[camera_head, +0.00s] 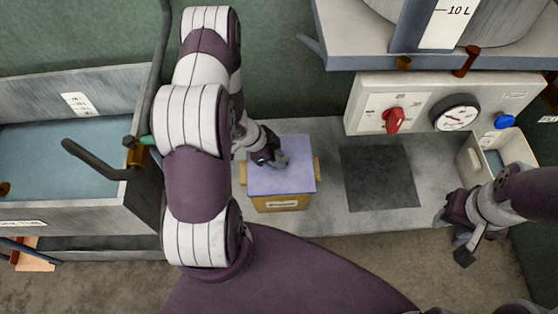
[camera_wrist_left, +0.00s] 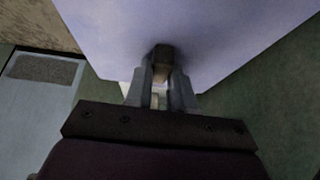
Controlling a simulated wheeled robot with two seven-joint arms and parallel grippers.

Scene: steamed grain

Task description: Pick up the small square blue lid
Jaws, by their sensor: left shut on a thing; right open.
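The square blue lid (camera_head: 290,182) lies over a tan box (camera_head: 281,203) with side handles on the grey counter. My left gripper (camera_head: 279,160) is at the lid's far part in the head view. In the left wrist view the lid (camera_wrist_left: 215,35) fills the upper part, and my left gripper (camera_wrist_left: 162,82) is shut on a small dark knob (camera_wrist_left: 162,53) on it. Whether the lid is raised off the box cannot be told. My right gripper (camera_head: 456,238) is open and empty at the right, away from the lid.
A sink-like basin (camera_head: 70,160) stands at the left. A dark square plate (camera_head: 378,177) lies right of the box. Behind it is a panel with a red knob (camera_head: 394,120) and a dial (camera_head: 457,113). A small open bin (camera_head: 470,157) stands at the right.

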